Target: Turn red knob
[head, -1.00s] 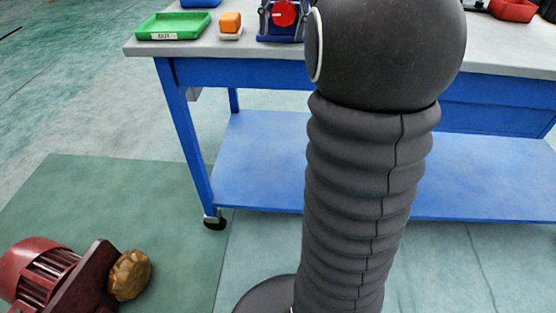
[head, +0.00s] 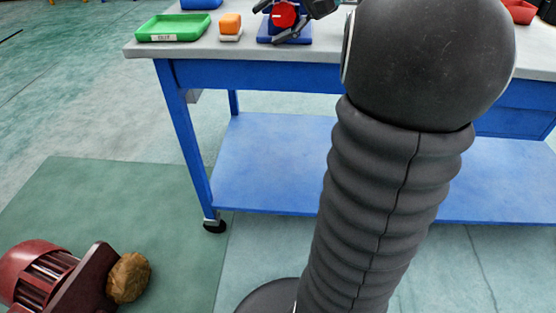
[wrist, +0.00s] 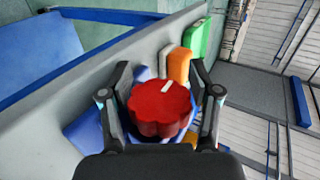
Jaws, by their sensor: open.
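The red knob (head: 284,14) sits on a blue stand (head: 291,35) on the workbench. In the wrist view the red knob (wrist: 160,108) is scalloped with a white mark on its top edge. My gripper (head: 268,19) is open at the knob in the head view. In the wrist view my gripper (wrist: 160,90) has one finger on each side of the knob, with a small gap visible at each side. Whether either finger touches it cannot be told. The lower part of the knob's mount is hidden behind the knob and my gripper.
A green tray (head: 172,28) and an orange block (head: 230,22) on a pale base stand left of the knob on the bench (head: 330,50). A red bin (head: 520,12) is at the back right. A dark red motor (head: 45,275) lies on the floor at left.

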